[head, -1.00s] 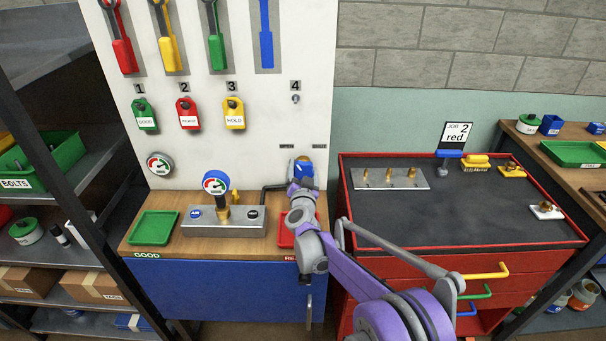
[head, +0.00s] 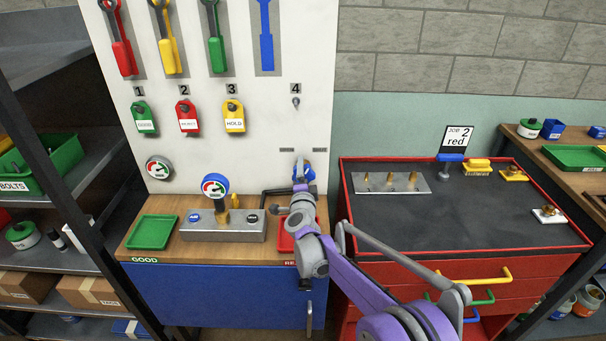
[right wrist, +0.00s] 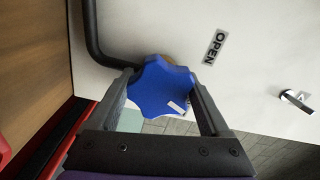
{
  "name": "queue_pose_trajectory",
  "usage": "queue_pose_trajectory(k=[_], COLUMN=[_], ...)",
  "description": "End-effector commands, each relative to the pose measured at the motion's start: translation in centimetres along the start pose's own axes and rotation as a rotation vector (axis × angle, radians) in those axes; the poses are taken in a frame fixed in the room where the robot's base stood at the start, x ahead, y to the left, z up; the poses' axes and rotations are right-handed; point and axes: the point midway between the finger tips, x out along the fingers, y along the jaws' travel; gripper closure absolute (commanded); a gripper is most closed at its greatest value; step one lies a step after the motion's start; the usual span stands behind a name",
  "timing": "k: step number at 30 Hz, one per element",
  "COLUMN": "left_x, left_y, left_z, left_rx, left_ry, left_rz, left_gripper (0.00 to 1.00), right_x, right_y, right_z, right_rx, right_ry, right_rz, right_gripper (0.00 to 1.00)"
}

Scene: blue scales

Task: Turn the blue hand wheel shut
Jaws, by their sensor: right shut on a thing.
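The blue hand wheel (head: 308,173) is on the lower right of the white panel and is mostly hidden by my right arm in the head view. In the right wrist view the lobed blue wheel (right wrist: 158,90) sits between the two fingers of my right gripper (right wrist: 160,98), which is shut on its rim from both sides. A small white label is on the wheel's face. An OPEN sign (right wrist: 214,48) is on the panel beside it. My right gripper also shows in the head view (head: 302,172). My left gripper is not in view.
A dark pipe (right wrist: 92,35) runs to the wheel. A metal block with a gauge (head: 215,186) stands left of my right arm, beside a green tray (head: 152,232). A red tray (head: 285,242) lies under my arm. A red cabinet (head: 460,250) stands close on the right.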

Motion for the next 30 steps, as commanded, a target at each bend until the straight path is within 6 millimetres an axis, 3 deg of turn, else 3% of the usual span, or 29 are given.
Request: queue_pose_trajectory(k=[15, 30], left_x=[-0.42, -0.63], left_y=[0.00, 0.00], left_z=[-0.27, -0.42], left_rx=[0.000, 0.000], left_ry=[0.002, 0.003], left_rz=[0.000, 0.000], left_gripper=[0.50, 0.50], right_x=[0.02, 0.02], right_y=[-0.12, -0.10], right_z=[0.01, 0.01], right_rx=[0.441, 0.616], right_ry=[-0.001, -0.001], right_rz=[0.000, 0.000], right_gripper=[0.75, 0.75])
